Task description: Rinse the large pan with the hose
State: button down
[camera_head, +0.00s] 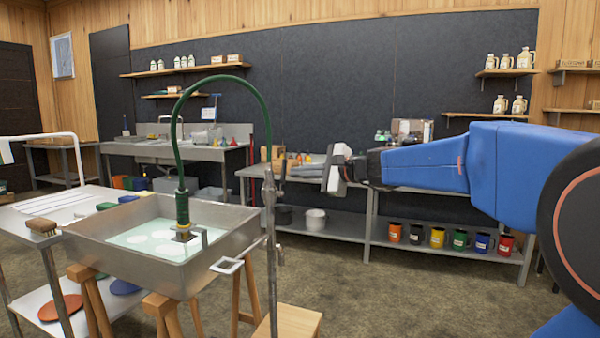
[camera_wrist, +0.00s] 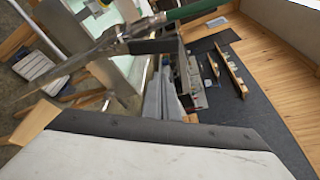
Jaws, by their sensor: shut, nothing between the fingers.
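The large pan (camera_head: 125,258) is a square metal basin on wooden legs at the left. Pale green liquid with whitish patches shows in its bottom. A green hose (camera_head: 228,80) arches from an upright metal pipe (camera_head: 272,260) over the pan. Its thick dark-green end (camera_head: 182,207) hangs down into the pan. My gripper (camera_head: 334,170) is shut and empty, in the air to the right of the pipe and apart from the hose. In the wrist view, part of the hose (camera_wrist: 195,10) and the pipe's metal fitting (camera_wrist: 110,38) show near the top.
A side table (camera_head: 30,222) with a brush (camera_head: 43,227) stands left of the pan. A shelf bench (camera_head: 420,192) with several coloured cups stands behind my arm. A sink (camera_head: 165,147) is at the back left. A wooden stool (camera_head: 290,322) stands below the pipe.

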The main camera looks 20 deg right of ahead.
jog(key=f+v, duration=0.1)
jog(key=v, duration=0.8)
jog(key=shift+s+d, duration=0.15)
jog(key=shift+d, duration=0.35)
jog(key=shift+a+r, duration=0.1)
dwell(1.5)
jog(key=s+a+r+n+g+h, duration=0.15)
jog(key=a+n+g, duration=0.25)
jog(key=a+n, duration=0.4)
jog(key=s+a+r+n+g+h, duration=0.1)
jog(key=s+a+r+n+g, duration=0.15)
jog(key=a+n, duration=0.5)
notch_tip(320, 180, up, 10)
jog(key=s+d+n+h, duration=0.1)
jog(key=s+n+h, duration=0.1)
jog(key=n+h, duration=0.7)
jog(key=w+d+f+n+y, duration=0.2)
jog(key=w+f, duration=0.6)
jog(key=f, duration=0.1)
jog(key=shift+f, duration=0.35)
